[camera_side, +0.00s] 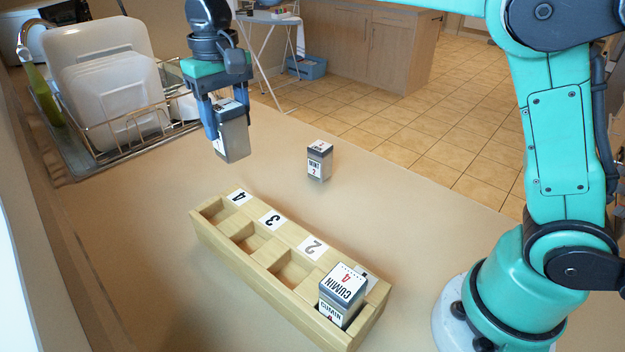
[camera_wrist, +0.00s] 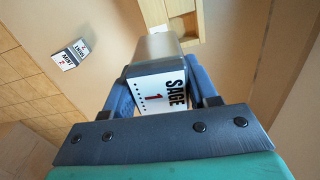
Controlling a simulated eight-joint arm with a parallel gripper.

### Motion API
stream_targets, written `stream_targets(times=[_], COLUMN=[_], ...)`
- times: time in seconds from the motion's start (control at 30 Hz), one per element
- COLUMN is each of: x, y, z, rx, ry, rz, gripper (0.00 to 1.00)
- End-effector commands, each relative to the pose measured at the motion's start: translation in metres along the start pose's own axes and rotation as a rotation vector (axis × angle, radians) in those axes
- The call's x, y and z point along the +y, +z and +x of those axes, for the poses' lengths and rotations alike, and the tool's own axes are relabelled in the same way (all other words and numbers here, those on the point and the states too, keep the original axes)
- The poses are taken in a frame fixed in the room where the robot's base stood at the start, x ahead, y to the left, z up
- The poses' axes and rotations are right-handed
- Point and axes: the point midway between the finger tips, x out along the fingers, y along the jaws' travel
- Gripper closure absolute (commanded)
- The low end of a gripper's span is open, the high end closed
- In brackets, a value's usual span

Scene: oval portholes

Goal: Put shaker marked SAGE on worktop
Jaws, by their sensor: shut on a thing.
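My gripper (camera_side: 226,118) is shut on a grey shaker (camera_side: 234,143) with a white label, held tilted near the worktop's far edge. In the wrist view the label on this shaker (camera_wrist: 160,92) reads SAGE 1, and the gripper's fingers (camera_wrist: 162,88) are on both sides of it. The side view does not clearly show whether its lower end touches the worktop. The beige worktop (camera_side: 150,205) is bare below and around it.
A MINT 2 shaker (camera_side: 319,160) stands on the worktop to the right; it also shows in the wrist view (camera_wrist: 70,55). A wooden rack (camera_side: 262,278) holds a CUMIN 4 shaker (camera_side: 341,292) in its near-right compartment; its other compartments look empty. A dish rack (camera_side: 130,132) stands at left.

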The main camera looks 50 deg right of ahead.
Motion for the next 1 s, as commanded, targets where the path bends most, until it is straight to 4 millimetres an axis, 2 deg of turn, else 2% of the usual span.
stream_targets(times=[0.03,0.2,0.3,0.43,0.6,0.7,0.87,1.0], x=[0.022,0.093,0.128,0.161,0.185,0.191,0.194,0.195], y=[0.007,0.044,0.073,0.115,0.160,0.177,0.189,0.190], z=[-0.009,-0.034,-0.044,-0.049,-0.049,-0.046,-0.041,-0.017], rx=[0.000,0.000,0.000,0.000,0.000,0.000,0.000,0.000], ry=[0.000,0.000,0.000,0.000,0.000,0.000,0.000,0.000], rz=[0.052,0.241,0.355,0.496,0.640,0.693,0.732,0.735], gripper=[1.00,1.00,1.00,1.00,1.00,1.00,1.00,1.00])
